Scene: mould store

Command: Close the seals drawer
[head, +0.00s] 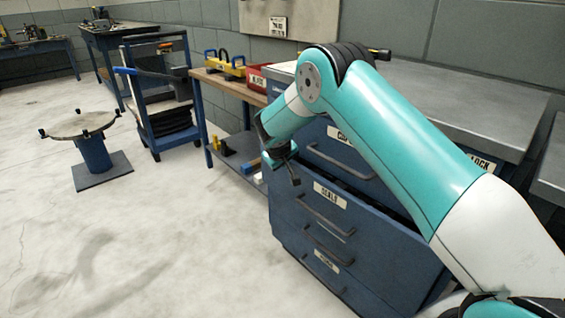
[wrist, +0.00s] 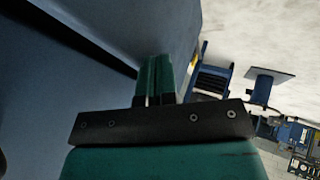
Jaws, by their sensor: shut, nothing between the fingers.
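The seals drawer (head: 365,219) is in the blue cabinet, its front marked SEALS, with a bar handle below the label. Its front stands out from the cabinet, and a dark gap shows above its top edge, so it is partly open. My gripper (head: 294,178) is shut and empty, at the upper left end of the drawer front. I cannot tell whether it touches the drawer. In the wrist view the shut green fingers (wrist: 156,80) are beside a blue panel with a dark gap at upper left. My arm hides part of the cabinet's right side.
Another drawer (head: 350,150) is above the seals drawer, with more handles below. A wooden workbench (head: 228,84) with a red bin adjoins on the left. A blue trolley (head: 165,115) and a round-topped stand (head: 92,150) are farther left. The floor in front is clear.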

